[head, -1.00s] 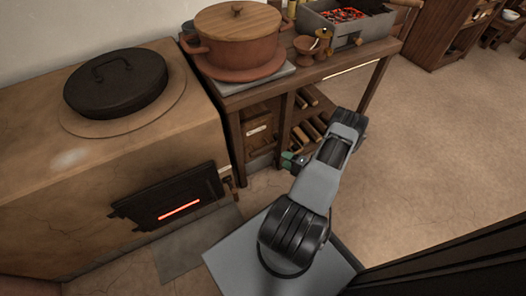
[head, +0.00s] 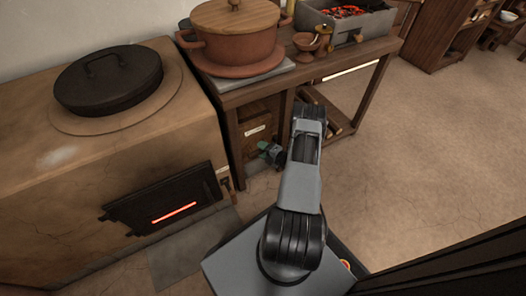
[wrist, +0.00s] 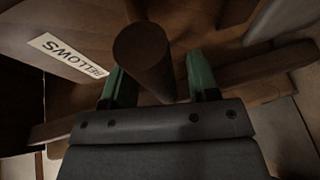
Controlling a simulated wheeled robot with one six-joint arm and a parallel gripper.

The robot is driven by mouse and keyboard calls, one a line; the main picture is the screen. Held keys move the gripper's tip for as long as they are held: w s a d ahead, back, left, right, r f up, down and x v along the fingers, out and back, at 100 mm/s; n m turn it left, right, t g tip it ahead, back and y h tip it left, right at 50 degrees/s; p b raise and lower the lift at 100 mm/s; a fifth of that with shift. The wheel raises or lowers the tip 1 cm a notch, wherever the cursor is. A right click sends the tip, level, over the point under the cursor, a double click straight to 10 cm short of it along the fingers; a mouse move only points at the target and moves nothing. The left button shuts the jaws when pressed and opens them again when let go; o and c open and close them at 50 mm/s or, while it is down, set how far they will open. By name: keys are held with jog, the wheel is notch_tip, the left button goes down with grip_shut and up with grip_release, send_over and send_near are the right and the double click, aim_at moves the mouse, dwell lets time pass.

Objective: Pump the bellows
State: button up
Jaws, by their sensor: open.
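The bellows (head: 256,113) are a brown wooden unit with a pale label, under the table beside the stove. In the wrist view the label (wrist: 68,55) reads BELLOWS. A round dark wooden handle (wrist: 145,55) sticks out toward the wrist camera. My gripper (wrist: 160,78) is open, its green fingers on either side of the handle. I cannot tell whether either finger touches it. In the head view my gripper (head: 270,152) is low in front of the bellows, and my arm hides part of the space under the table.
The clay stove (head: 60,190) stands at left with a glowing fire door (head: 165,200) and black lid (head: 108,80). The wooden table (head: 345,68) carries a clay pot (head: 235,40) and a brazier of embers (head: 350,20). Open floor (head: 430,150) lies to the right.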

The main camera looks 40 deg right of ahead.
grip_shut()
dwell(0.6)
